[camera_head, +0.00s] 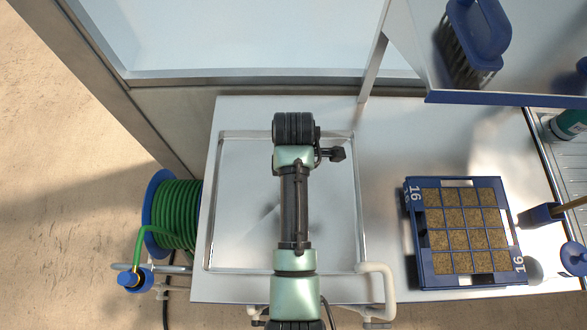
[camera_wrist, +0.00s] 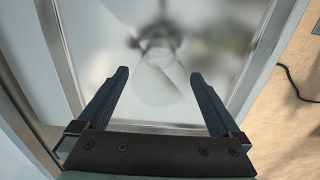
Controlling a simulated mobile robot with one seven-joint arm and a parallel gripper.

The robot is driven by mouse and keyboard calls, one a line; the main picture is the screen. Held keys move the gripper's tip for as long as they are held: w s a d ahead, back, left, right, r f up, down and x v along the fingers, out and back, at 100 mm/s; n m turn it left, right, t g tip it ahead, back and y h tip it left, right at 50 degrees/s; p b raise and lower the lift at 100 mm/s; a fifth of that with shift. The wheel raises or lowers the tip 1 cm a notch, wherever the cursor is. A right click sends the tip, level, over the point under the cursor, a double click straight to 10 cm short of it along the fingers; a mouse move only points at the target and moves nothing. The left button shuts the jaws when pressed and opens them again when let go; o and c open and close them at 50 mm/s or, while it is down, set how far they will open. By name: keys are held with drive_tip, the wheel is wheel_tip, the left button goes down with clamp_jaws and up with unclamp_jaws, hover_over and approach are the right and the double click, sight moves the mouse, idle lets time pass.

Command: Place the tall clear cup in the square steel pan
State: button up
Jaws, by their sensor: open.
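The square steel pan (camera_head: 240,190) is the shallow recess in the left part of the steel bench; its floor and rim also fill much of the wrist view (camera_wrist: 90,60). A faint clear round shape, which looks like the tall clear cup (camera_wrist: 158,88), shows over the pan floor between my fingers in the wrist view. Its edges are hard to see, and I cannot tell whether it touches the floor. My gripper (camera_wrist: 158,72) is open, with one finger on each side of this shape and no visible contact. In the head view my arm hides the gripper and cup.
A blue seed tray (camera_head: 412,240) with soil cells sits right of the pan. A shelf (camera_head: 500,97) holding a blue brush (camera_head: 474,45) overhangs the back right. A green hose reel (camera_head: 178,215) stands left of the bench. Bare bench (camera_head: 385,145) lies between pan and shelf.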

drive_tip(key=w+r+m+t, duration=0.3)
drive_tip(key=w+r+t, duration=0.2)
drive_tip(key=r, duration=0.7)
drive_tip(key=w+r+m+t, duration=0.3)
drive_tip(key=w+r+t, duration=0.15)
drive_tip(key=r, duration=0.85)
drive_tip(key=w+r+m+t, duration=0.35)
drive_tip(key=w+r, duration=0.25)
drive_tip(key=r, duration=0.6)
drive_tip(key=s+r+m+t, duration=0.2)
drive_tip(key=r+t, duration=0.2)
drive_tip(key=r, duration=0.4)
drive_tip(key=s+r+m+t, duration=0.2)
drive_tip(key=r+t, duration=0.1)
drive_tip(key=r, duration=0.6)
drive_tip(key=s+r+m+t, duration=0.4)
drive_tip(key=s+r+t, duration=0.3)
drive_tip(key=s+r, duration=0.6)
wheel_tip(320, 180, up, 3)
drive_tip(key=shift+s+d+f, duration=0.15)
drive_tip(key=shift+f, duration=0.05)
drive_tip(key=shift+m, duration=0.25)
